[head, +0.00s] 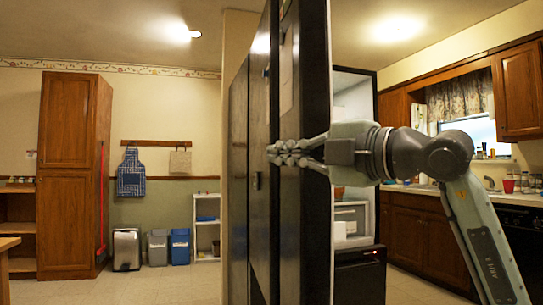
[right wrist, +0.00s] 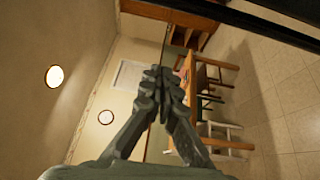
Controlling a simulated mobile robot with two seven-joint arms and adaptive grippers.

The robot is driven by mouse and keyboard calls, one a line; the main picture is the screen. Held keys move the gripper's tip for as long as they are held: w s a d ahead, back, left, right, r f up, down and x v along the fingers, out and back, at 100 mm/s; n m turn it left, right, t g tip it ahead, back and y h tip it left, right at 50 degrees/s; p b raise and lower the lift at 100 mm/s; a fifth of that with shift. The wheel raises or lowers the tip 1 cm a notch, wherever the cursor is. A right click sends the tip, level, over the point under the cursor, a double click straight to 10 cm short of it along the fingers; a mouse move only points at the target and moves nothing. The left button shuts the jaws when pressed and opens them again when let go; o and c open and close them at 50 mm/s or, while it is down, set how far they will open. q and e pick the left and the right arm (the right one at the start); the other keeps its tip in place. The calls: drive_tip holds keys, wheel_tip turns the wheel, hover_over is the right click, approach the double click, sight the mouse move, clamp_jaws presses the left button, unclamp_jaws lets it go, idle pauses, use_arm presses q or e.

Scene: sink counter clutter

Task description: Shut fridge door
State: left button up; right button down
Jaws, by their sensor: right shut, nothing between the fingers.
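The fridge door (head: 316,110) is a tall dark panel in the middle of the head view. It stands open, seen nearly edge-on. The rest of the black fridge front (head: 238,170) is to its left. My right gripper (head: 272,153) reaches in from the right, its fingers crossing in front of the door's dark face and edge. I cannot tell whether they touch it. In the right wrist view the right gripper (right wrist: 160,75) has its fingers together with nothing between them. My left gripper is not in view.
Right of the door is a dark-framed opening with a white appliance (head: 352,222). Wooden cabinets (head: 425,235) and a counter line the right. Bins (head: 158,247) and a tall wooden cupboard (head: 70,170) stand at left. The right wrist view shows a table (right wrist: 190,80) with chairs and open floor.

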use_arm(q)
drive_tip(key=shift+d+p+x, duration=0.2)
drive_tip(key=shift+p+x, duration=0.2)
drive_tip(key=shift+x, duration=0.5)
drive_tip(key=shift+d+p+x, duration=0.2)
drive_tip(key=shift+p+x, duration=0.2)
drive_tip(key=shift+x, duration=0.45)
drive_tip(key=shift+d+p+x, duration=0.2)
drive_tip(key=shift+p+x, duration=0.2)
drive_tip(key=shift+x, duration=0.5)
use_arm(e)
drive_tip(key=w+a+h, duration=0.1)
drive_tip(key=w+a, duration=0.1)
drive_tip(key=w, duration=0.7)
drive_tip(key=shift+w+r+m+t, duration=0.25)
drive_tip(key=shift+m+t, duration=0.05)
drive_tip(key=shift+m, duration=0.1)
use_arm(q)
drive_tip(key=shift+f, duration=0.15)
